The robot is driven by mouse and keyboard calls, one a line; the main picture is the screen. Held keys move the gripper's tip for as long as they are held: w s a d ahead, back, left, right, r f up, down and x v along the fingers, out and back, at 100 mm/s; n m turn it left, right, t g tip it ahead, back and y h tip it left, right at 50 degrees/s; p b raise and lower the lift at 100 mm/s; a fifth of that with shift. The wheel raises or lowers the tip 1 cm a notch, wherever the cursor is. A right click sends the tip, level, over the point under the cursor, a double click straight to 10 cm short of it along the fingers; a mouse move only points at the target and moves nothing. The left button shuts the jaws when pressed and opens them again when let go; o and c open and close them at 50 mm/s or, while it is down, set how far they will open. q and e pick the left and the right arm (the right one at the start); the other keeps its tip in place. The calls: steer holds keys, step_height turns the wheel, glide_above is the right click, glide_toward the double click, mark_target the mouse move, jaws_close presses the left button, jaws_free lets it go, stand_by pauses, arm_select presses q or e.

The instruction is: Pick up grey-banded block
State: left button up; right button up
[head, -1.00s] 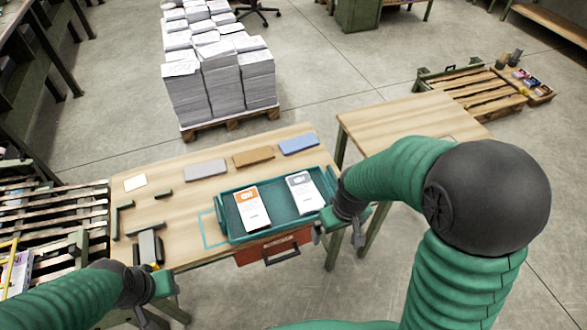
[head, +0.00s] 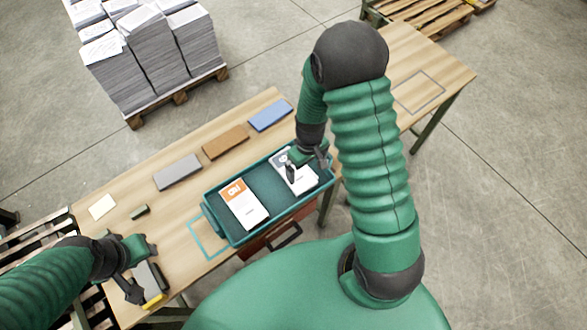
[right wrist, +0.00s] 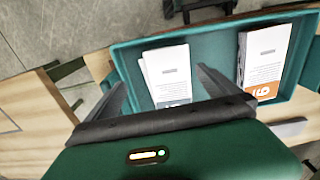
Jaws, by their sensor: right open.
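The grey-banded block (head: 302,184), a white stack with a grey end, lies at the right of the teal tray (head: 236,238). My right gripper (head: 306,166) is over it and partly hides it. In the right wrist view the block (right wrist: 170,72) lies between the two spread fingers of my right gripper (right wrist: 160,78); I cannot tell whether they touch it. My left gripper (head: 142,270) has its fingers apart at the table's left end, over a grey and yellow tool (head: 152,284).
An orange-banded block (head: 244,205) lies at the tray's left; it also shows in the right wrist view (right wrist: 262,60). Grey (head: 178,172), brown (head: 226,142) and blue (head: 270,115) slabs line the table's back. A second table (head: 430,75) stands at the right.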

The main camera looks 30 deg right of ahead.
mark_target(303, 179)
steer(key=f, duration=0.2)
steer(key=shift+w+a+f, duration=0.15)
steer(key=shift+w+f, duration=0.05)
steer(key=shift+f, duration=0.15)
steer(key=f, duration=0.2)
steer(key=a+f, duration=0.1)
steer(key=f, duration=0.1)
steer(key=shift+s+f, duration=0.2)
steer(key=shift+f, duration=0.15)
steer(key=shift+w+d+f, duration=0.1)
steer(key=shift+w+f, duration=0.05)
steer(key=shift+f, duration=0.1)
steer(key=shift+r, duration=0.1)
steer(key=c, duration=1.7)
